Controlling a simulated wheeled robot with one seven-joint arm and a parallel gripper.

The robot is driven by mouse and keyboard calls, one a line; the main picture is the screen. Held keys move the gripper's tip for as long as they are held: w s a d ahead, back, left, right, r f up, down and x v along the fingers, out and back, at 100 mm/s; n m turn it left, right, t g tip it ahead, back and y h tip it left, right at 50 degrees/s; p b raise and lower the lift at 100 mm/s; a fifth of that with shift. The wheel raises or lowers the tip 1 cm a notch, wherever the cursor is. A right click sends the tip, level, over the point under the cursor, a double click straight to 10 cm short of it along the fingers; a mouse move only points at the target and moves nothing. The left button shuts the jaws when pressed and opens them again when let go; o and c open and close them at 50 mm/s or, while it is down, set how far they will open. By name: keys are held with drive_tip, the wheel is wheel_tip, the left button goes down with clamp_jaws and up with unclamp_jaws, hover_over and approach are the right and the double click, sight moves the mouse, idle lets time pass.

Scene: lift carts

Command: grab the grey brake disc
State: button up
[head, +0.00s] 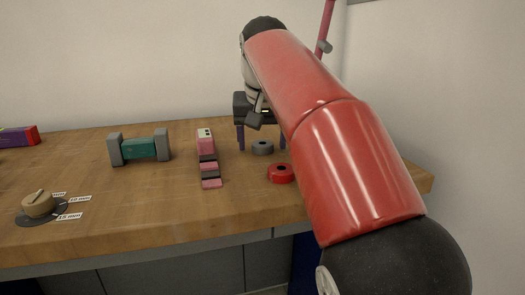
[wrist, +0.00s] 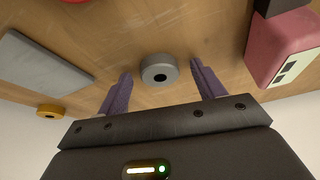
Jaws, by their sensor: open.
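The grey brake disc (head: 262,148) is a short ring with a dark centre hole, lying flat on the wooden table. In the wrist view the disc (wrist: 159,82) lies in line with the gap between my two purple fingers, near their tips, with room on both sides. My gripper (wrist: 160,70) is open and empty, its fingers apart on either side of the disc. In the head view my gripper (head: 262,141) points down over the disc; whether the fingertips reach down to its height is hard to tell.
A red disc (head: 281,173) lies in front of the grey one. A pink block (head: 206,142) and a pink-and-dark striped row stand left. A teal-and-grey piece (head: 140,148) is farther left.

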drive_tip(key=c, duration=1.2)
